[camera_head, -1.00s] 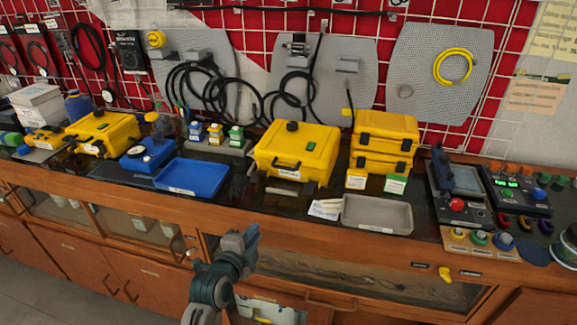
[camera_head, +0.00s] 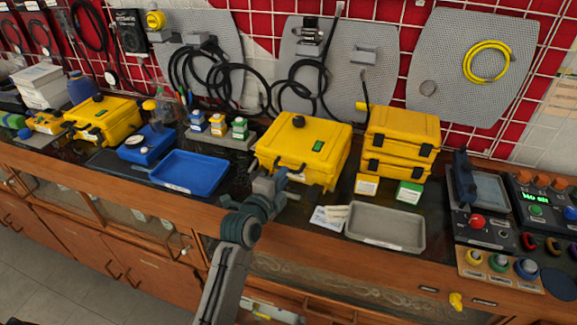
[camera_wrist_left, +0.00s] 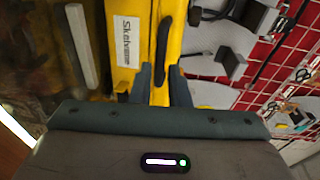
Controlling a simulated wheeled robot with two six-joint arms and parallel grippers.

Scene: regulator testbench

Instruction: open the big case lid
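The big yellow case (camera_head: 303,150) stands on the bench in the middle of the head view, with its lid down. It has a dark knob on top and a dark handle on its front. My left gripper (camera_head: 270,185) is just in front of the case's lower left front in the head view. In the left wrist view its two fingers (camera_wrist_left: 163,88) are apart, with the dark handle (camera_wrist_left: 164,52) just beyond the gap between them. A white label (camera_wrist_left: 127,42) shows beside the handle. Contact with the case cannot be told. My right gripper is not in view.
A blue tray (camera_head: 188,174) lies left of the case and a grey tray (camera_head: 385,229) to its right. Stacked yellow cases (camera_head: 400,140) stand close on the right, with small boxes in front. Cables hang on the panel behind. The bench's front edge is near.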

